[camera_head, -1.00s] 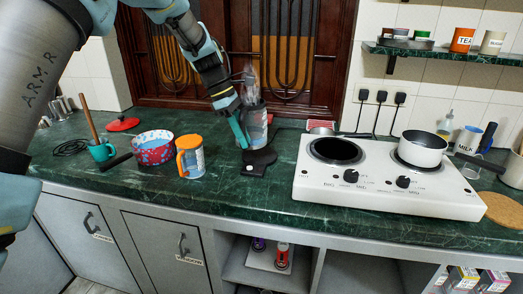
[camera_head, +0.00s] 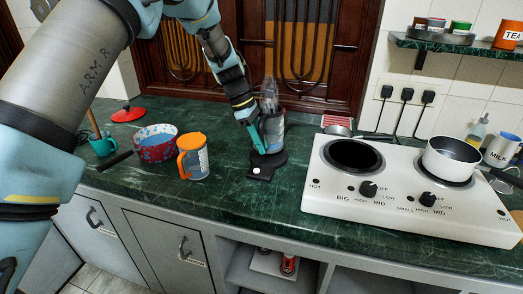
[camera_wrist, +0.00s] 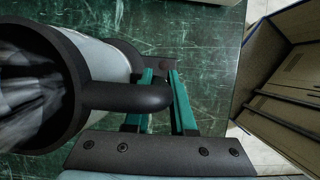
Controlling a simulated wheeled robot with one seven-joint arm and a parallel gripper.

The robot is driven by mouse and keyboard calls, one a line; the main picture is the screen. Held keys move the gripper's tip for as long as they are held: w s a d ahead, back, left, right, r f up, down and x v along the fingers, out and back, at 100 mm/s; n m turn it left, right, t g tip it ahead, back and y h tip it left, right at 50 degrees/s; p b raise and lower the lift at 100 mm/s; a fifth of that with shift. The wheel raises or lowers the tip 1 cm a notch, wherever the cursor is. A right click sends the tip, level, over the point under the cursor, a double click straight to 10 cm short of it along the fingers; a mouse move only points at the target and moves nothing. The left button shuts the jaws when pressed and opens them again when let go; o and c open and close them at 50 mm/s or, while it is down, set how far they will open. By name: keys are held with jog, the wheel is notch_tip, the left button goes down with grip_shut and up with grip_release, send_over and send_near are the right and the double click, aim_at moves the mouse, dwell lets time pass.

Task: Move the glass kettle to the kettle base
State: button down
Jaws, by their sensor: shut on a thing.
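The base is hidden there.
An orange-lidded jug (camera_head: 194,157) and a red patterned pot (camera_head: 157,143) stand left of the base. A white two-burner stove (camera_head: 395,192) with a saucepan (camera_head: 450,158) is close on the right. Dark wooden doors (camera_head: 300,50) stand behind. The front counter strip is clear.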

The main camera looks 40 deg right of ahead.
jog(key=shift+f+p, duration=0.4)
jog(key=shift+f, duration=1.25)
jog(key=shift+f, duration=0.15)
jog(key=c, duration=0.8)
grip_release()
jog(key=shift+o, duration=0.2)
jog(key=b+v, duration=0.2)
jog(key=v, duration=1)
jog(key=shift+b, duration=0.35)
